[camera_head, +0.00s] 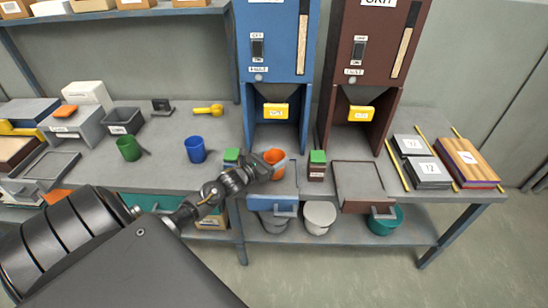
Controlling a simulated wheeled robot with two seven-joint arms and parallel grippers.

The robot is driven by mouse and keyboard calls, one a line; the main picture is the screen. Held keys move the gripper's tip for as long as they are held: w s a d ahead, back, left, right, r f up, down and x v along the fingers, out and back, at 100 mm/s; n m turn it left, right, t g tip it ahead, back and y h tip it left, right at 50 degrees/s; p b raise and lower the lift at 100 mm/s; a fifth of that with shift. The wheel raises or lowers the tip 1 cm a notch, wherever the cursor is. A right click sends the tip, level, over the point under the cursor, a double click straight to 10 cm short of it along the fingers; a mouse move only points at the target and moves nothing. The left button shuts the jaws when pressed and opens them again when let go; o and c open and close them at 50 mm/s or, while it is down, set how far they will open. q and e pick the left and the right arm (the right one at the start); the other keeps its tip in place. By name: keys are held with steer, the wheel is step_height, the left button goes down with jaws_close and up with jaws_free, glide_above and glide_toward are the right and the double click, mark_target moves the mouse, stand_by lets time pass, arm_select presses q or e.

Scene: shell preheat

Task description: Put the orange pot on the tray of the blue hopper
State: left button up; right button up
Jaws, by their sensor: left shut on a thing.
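The orange pot (275,156) is in front of the blue hopper (272,40), beneath its yellow spout (274,110). My left gripper (260,167) reaches in from the left and is shut on the pot, at its near left side. The tray of the blue hopper (288,182) is a grey surface with a blue front, just below the pot in the picture. The arm and pot hide part of it. I cannot tell whether the pot touches the tray. My right gripper is not in view.
A green-topped block (231,156) stands left of the pot and another (317,165) right of it. The brown hopper (366,60) has its own tray (358,182). A blue pot (195,149) and a green pot (128,148) stand left on the bench.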

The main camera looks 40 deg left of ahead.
arm_select(q)
steer(key=shift+f, duration=0.15)
steer(key=shift+f, duration=0.15)
steer(key=o, duration=1.3)
steer(key=shift+c, duration=0.2)
steer(key=s, duration=0.3)
steer(key=s+a+b, duration=0.1)
steer(key=s, duration=0.3)
steer(key=s+b, duration=0.1)
steer(key=s, duration=0.3)
steer(key=shift+a, duration=0.2)
steer(key=shift+s+a+r, duration=0.1)
steer(key=shift+s+r, duration=0.1)
steer(key=shift+s, duration=0.3)
